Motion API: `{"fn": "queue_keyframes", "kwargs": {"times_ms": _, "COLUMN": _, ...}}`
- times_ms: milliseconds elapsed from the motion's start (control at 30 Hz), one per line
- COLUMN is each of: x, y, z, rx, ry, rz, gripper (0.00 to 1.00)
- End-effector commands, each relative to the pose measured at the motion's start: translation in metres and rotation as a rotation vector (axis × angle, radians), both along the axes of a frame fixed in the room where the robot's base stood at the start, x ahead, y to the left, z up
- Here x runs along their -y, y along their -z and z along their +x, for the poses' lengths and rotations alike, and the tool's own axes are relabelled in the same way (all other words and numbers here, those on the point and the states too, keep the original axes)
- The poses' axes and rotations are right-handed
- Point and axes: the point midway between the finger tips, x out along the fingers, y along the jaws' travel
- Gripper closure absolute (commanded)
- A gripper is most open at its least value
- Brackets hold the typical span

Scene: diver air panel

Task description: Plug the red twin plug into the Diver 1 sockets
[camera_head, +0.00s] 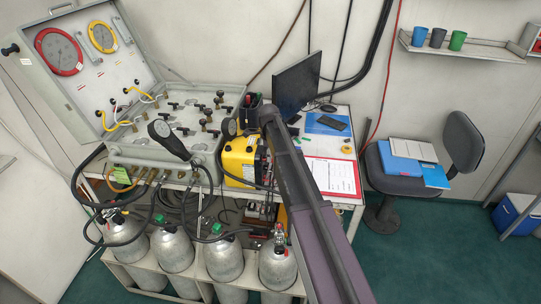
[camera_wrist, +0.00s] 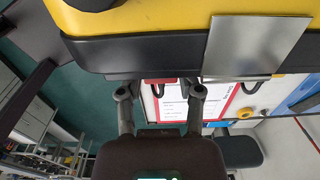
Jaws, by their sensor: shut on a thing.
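My gripper (camera_wrist: 160,88) shows in the wrist view with a finger on each side of a small red piece, which looks like the red twin plug (camera_wrist: 160,80). It is shut on it, just below the dark lower edge of the yellow box (camera_wrist: 150,18). Most of the plug is hidden, and I cannot tell whether it touches the box. In the head view my gripper (camera_head: 250,112) is a dark shape at the end of my arm, above the yellow box (camera_head: 240,160) and at the panel's right edge. I cannot make out the Diver 1 sockets or any label for them.
The open grey air panel (camera_head: 175,115) with valves and gauges stands left of the yellow box. A monitor (camera_head: 298,82) and a red-bordered sheet (camera_head: 332,177) are on the desk at right. Grey cylinders (camera_head: 223,258) stand below.

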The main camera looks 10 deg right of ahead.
Motion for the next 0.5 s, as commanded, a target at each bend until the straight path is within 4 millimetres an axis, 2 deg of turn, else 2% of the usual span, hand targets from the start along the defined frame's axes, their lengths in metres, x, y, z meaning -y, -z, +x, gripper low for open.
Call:
{"fn": "queue_keyframes", "kwargs": {"times_ms": 67, "x": -0.0016, "y": 0.0, "z": 0.0005, "rx": 0.001, "ry": -0.001, "rz": 0.003, "gripper": 1.0}}
{"fn": "queue_keyframes", "kwargs": {"times_ms": 100, "x": -0.0017, "y": 0.0, "z": 0.0006, "rx": 0.001, "ry": -0.001, "rz": 0.003, "gripper": 0.44}}
{"fn": "queue_keyframes", "kwargs": {"times_ms": 167, "x": -0.0015, "y": 0.0, "z": 0.0005, "rx": 0.001, "ry": -0.001, "rz": 0.003, "gripper": 0.26}}
{"fn": "queue_keyframes", "kwargs": {"times_ms": 200, "x": -0.0014, "y": 0.0, "z": 0.0005, "rx": 0.001, "ry": -0.001, "rz": 0.002, "gripper": 0.14}}
{"fn": "queue_keyframes", "kwargs": {"times_ms": 500, "x": -0.0008, "y": 0.0, "z": 0.0002, "rx": 0.0, "ry": 0.0, "rz": 0.001, "gripper": 0.13}}
